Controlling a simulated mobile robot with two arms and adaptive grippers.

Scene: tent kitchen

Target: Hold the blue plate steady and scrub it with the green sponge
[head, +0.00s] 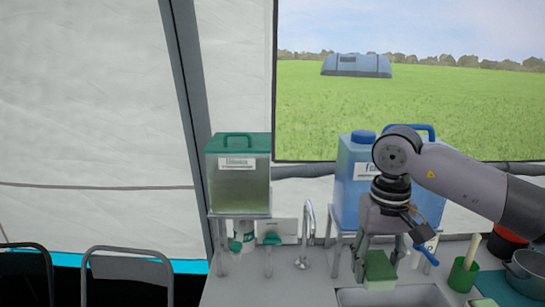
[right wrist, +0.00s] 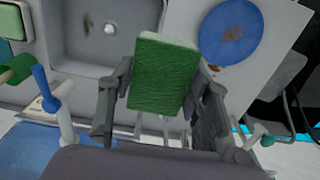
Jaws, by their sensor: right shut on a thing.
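My right gripper (head: 378,268) is shut on the green sponge (head: 379,266) in front of the blue water container. In the right wrist view the sponge (right wrist: 163,75) sits between the two fingers (right wrist: 160,95), green face towards the camera and a pale layer along its edge. The blue plate (right wrist: 231,33) shows at the upper right of the right wrist view, flat on the pale counter beside the sink, with a brown stain on it. The sponge is apart from the plate in that picture. The plate is not visible in the head view. My left gripper is not in view.
The sink (head: 392,296) lies below my right gripper, with a faucet (head: 304,240) to its left. A green-lidded tank (head: 238,175) and a blue container (head: 353,178) stand on raised stands behind. A green cup (head: 462,275) and a pot (head: 526,270) are at right.

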